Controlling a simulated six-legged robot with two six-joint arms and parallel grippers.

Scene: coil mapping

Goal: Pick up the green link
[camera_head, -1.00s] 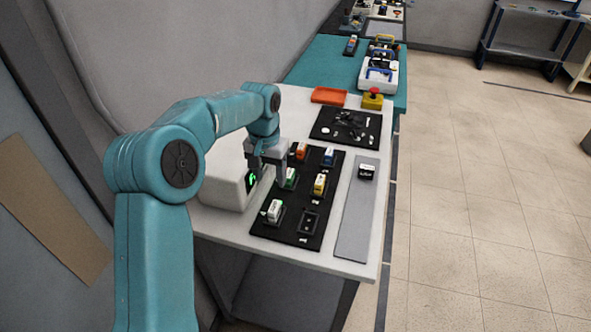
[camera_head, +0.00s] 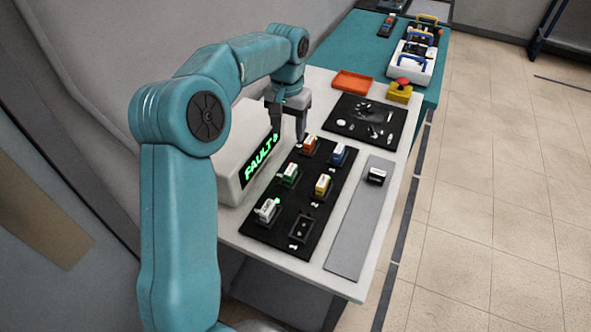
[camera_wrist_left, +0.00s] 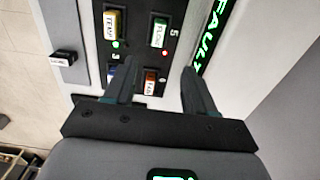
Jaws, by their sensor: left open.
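The green link (camera_head: 289,175) stands in the black board (camera_head: 272,238), in the middle of the row beside the display box. It also shows in the wrist view (camera_wrist_left: 158,33), beyond the fingertips. My left gripper (camera_head: 287,130) is open and empty, by the far end of the board near the red-orange link (camera_head: 309,145). In the wrist view my left gripper (camera_wrist_left: 155,66) has the red-orange link (camera_wrist_left: 150,82) showing between its fingers, with the green link farther up. My right gripper is not in view.
White, yellow and blue links share the board, with one empty socket (camera_head: 302,228). The white display box (camera_head: 240,160) reads FAULT beside the board. A grey strip (camera_head: 345,240) bears a black-and-white link. An orange tray (camera_head: 352,81) and emergency-stop button (camera_head: 400,88) stand behind.

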